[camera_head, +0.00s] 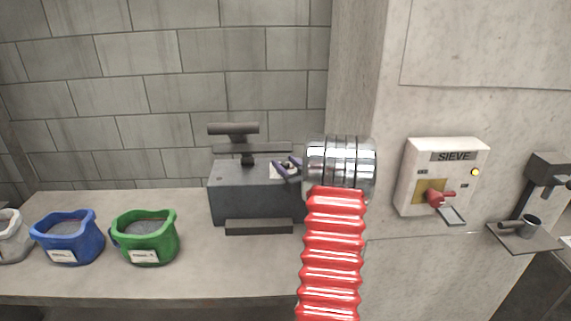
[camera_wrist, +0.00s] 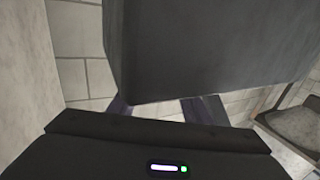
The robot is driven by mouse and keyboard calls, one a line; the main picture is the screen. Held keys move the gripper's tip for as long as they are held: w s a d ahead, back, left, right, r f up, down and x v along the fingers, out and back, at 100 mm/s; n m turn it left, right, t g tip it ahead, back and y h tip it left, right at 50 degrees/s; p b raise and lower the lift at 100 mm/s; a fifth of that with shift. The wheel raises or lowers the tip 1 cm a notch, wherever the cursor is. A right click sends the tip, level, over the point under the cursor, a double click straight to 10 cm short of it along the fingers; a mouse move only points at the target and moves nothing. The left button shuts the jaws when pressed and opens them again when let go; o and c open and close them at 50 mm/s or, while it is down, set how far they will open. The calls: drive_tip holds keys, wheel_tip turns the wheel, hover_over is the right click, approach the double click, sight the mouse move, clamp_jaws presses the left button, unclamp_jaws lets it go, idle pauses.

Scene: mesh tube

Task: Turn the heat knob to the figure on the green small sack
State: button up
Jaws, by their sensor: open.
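The green small sack (camera_head: 147,243) stands open on the counter at the left, filled with grey stuff. The writing on its white label is too small to read. A dark grey machine (camera_head: 240,188) with a T-shaped handle stands mid-counter. A white patch (camera_head: 281,172) shows on it by my fingers; I cannot tell whether it is the dial. No heat knob shows clearly. My gripper (camera_head: 287,165) is open at the machine's upper right, partly hidden by my chrome wrist. In the wrist view my gripper (camera_wrist: 165,106) has its fingers apart, with a large dark block beyond them.
A blue sack (camera_head: 68,240) and a pale sack (camera_head: 10,238) stand left of the green one. On the right wall is a white SIEVE box (camera_head: 418,160) with a red lever (camera_head: 436,197) and lit yellow lamp. The counter front is clear.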

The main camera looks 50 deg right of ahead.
drive_tip(key=shift+w+d, duration=0.1)
drive_tip(key=shift+w, duration=0.2)
drive_tip(key=shift+c, duration=0.4)
drive_tip(key=c, duration=1)
drive_tip(key=shift+o, duration=0.2)
drive_tip(key=shift+r+m+g+h, duration=0.15)
drive_tip(key=shift+m+g+h, duration=0.65)
drive_tip(key=shift+m+h, duration=0.5)
drive_tip(key=shift+m+g+h, duration=0.8)
drive_tip(key=shift+g+h, duration=0.2)
drive_tip(key=shift+h, duration=0.5)
drive_tip(key=o, duration=1)
